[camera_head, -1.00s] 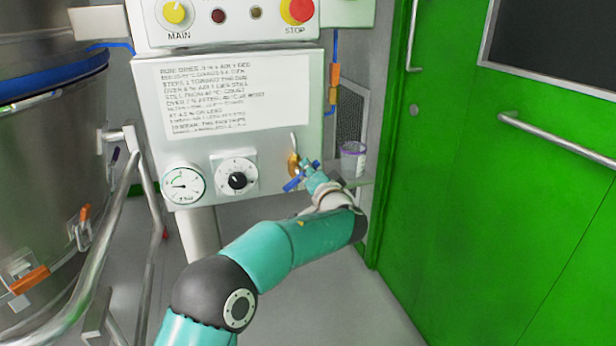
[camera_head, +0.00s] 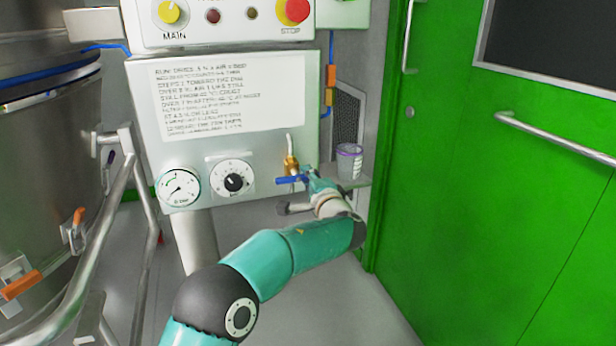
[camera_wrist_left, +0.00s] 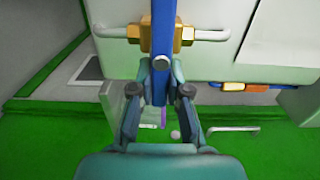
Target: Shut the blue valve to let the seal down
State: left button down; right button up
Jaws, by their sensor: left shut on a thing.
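The blue valve lever (camera_head: 288,180) lies about level across the brass valve body (camera_head: 291,164) on the front of the white panel, below a short vertical metal pipe. My left gripper (camera_head: 309,179) is shut on the lever's right end. In the left wrist view the lever (camera_wrist_left: 164,28) runs down between the fingers of the left gripper (camera_wrist_left: 161,76), with the brass body (camera_wrist_left: 133,32) behind it. The fingertips partly hide the lever's end. The pressure gauge (camera_head: 179,188) is at the panel's lower left, its needle toward the lower left. My right gripper is not in view.
A black dial (camera_head: 233,181) sits between gauge and valve. A clear cup (camera_head: 349,162) stands on a small shelf right of the valve, close to my left wrist. A steel vessel (camera_head: 40,180) with rails is at left. A green door (camera_head: 480,200) fills the right.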

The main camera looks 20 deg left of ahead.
pick_arm(q)
jog(key=shift+d+f, duration=0.15)
jog(key=shift+d, duration=0.1)
jog(key=c, duration=1.3)
grip_release()
jog(key=shift+o, duration=0.9)
jog(key=shift+w, duration=0.1)
jog(key=shift+a, duration=0.15)
jog(key=v, duration=1.2)
